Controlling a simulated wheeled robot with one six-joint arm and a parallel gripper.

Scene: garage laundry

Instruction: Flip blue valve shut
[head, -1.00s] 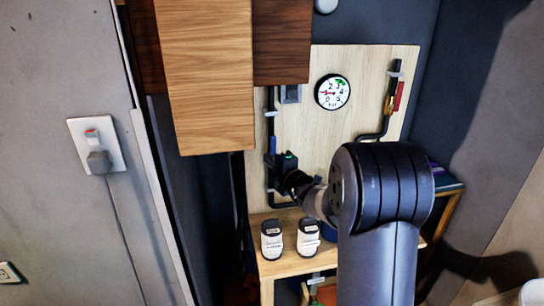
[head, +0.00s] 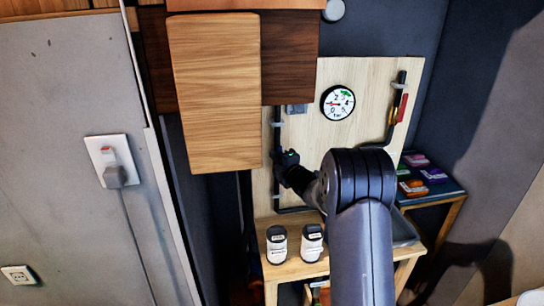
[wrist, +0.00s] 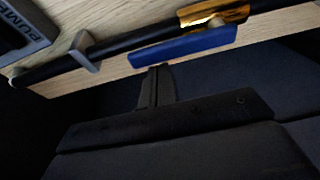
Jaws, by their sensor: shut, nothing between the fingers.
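The blue valve lever (wrist: 185,47) shows in the wrist view, lying along the black pipe next to its brass body (wrist: 213,12). It runs roughly parallel to the pipe. My gripper (wrist: 158,70) is shut and empty, its fingertips just below the lever's lower edge; whether they touch it I cannot tell. In the head view my gripper (head: 289,158) is at the left pipe (head: 277,125) on the wooden board, and it hides most of the blue lever there.
A round gauge (head: 337,102) sits mid-board. A red valve handle (head: 402,108) is on the right pipe. Two white bottles with dark caps (head: 277,244) (head: 312,242) stand on the wooden bench below. A wooden cabinet door (head: 214,95) hangs close at upper left.

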